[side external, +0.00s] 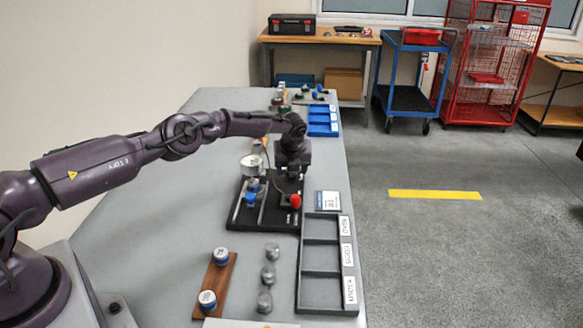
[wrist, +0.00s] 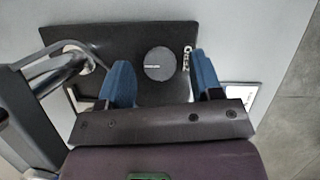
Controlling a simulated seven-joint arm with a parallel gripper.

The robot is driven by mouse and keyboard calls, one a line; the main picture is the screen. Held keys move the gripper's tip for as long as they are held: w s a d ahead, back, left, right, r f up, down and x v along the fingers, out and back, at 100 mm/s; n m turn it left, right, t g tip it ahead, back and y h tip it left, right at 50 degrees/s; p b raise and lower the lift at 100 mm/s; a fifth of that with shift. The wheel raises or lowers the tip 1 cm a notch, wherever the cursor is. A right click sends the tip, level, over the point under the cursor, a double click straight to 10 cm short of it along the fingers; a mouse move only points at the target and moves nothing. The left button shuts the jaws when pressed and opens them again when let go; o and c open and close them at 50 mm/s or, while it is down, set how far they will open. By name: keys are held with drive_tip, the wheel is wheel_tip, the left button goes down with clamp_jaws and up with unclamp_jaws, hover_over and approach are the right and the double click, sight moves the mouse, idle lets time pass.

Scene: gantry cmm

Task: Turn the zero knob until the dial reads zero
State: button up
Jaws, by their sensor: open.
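The zero knob (wrist: 158,64) is a dark round knob with a light index line, beside a ZERO label (wrist: 187,57) on a black base plate (wrist: 110,42). My gripper (wrist: 163,75) is open, with one blue finger on each side of the knob and visible gaps between; I cannot tell its height over the knob. In the side external view my gripper (side external: 291,178) points down over the base plate (side external: 240,215) and hides the knob. The dial (side external: 251,162) has a white face and stands left of my gripper; its reading is too small to tell.
A red round part (side external: 295,201) sits close in front of my gripper. A grey three-compartment tray (side external: 301,275), metal cylinders (side external: 268,274) and a wooden strip (side external: 228,282) with two white-topped parts lie nearer the camera. Blue bins (side external: 323,119) stand farther back.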

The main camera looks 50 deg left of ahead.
drive_tip(key=shift+c, duration=0.3)
drive_tip(key=c, duration=0.9)
drive_tip(key=shift+o, duration=0.2)
drive_tip(key=shift+m, duration=0.3)
drive_tip(key=m, duration=0.1)
drive_tip(key=m+h, duration=0.1)
drive_tip(key=m, duration=0.1)
drive_tip(key=shift+s+a+m+t, duration=0.2)
drive_tip(key=shift+m+t, duration=0.1)
drive_tip(key=shift+t, duration=0.1)
drive_tip(key=shift+m+t+h, duration=0.4)
drive_tip(key=shift+m+h, duration=0.3)
drive_tip(key=shift+m, duration=0.9)
